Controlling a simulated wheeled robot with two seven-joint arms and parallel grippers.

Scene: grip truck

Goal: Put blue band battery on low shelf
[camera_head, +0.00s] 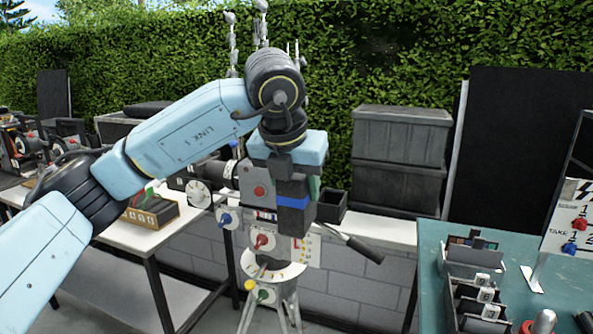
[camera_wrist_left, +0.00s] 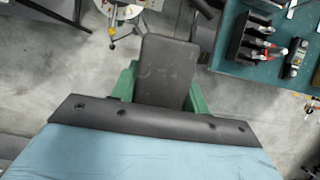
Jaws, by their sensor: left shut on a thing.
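A dark block with a blue band, the blue band battery (camera_head: 293,202), hangs upright below my left wrist in the head view. My left gripper (camera_head: 300,187) is shut on it, and one green finger shows at its right side. In the left wrist view the battery's dark grey face (camera_wrist_left: 167,72) sits between the green fingers (camera_wrist_left: 160,95). It appears held in the air, in front of the tripod-mounted device. A pale low surface (camera_head: 125,275) shows under the white table at the left; I cannot tell if it is the low shelf. My right gripper is not in view.
A tripod device (camera_head: 268,268) with knobs and a handle stands close behind and below the battery. Grey crates (camera_head: 400,135) sit on the white table at the back. A green table (camera_head: 430,262) with divided black trays (camera_head: 470,275) stands at the right.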

